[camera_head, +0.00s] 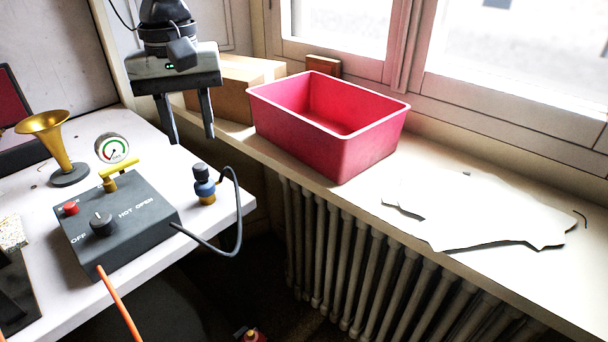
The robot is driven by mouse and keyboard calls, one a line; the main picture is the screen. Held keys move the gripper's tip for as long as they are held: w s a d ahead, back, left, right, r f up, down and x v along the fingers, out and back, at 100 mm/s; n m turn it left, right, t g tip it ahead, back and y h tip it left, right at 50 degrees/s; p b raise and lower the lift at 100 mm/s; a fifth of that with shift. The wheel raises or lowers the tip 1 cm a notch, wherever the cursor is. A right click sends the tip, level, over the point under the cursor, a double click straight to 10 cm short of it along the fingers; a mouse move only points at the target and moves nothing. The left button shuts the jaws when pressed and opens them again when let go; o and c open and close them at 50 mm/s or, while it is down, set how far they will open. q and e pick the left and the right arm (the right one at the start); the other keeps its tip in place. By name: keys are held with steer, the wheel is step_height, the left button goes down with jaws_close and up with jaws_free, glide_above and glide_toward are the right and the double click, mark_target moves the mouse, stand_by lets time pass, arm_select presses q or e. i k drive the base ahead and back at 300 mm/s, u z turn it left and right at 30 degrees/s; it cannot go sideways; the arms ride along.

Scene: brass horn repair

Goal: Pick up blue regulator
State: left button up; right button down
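The blue regulator (205,187) stands upright on the white table near its right corner. It has a black top, a blue body and a brass-coloured base, with a dark hose beside it. My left gripper (190,138) hangs above and slightly left of the regulator in the picture, fingers pointing down. Its two fingers are apart with nothing between them, and it does not touch the regulator. My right gripper is not in view.
A dark control box (140,222) with knobs and a gauge sits left of the regulator. A brass horn (58,148) stands behind it. A red bin (345,150) and a torn white sheet (490,215) lie on the windowsill. A gap separates table and radiator (370,275).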

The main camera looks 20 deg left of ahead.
mark_target(204, 187)
steer(key=z, duration=1.8)
steer(key=k, duration=0.85)
steer(key=u, duration=1.3)
steer(key=i, duration=0.5)
steer(key=u, duration=0.05)
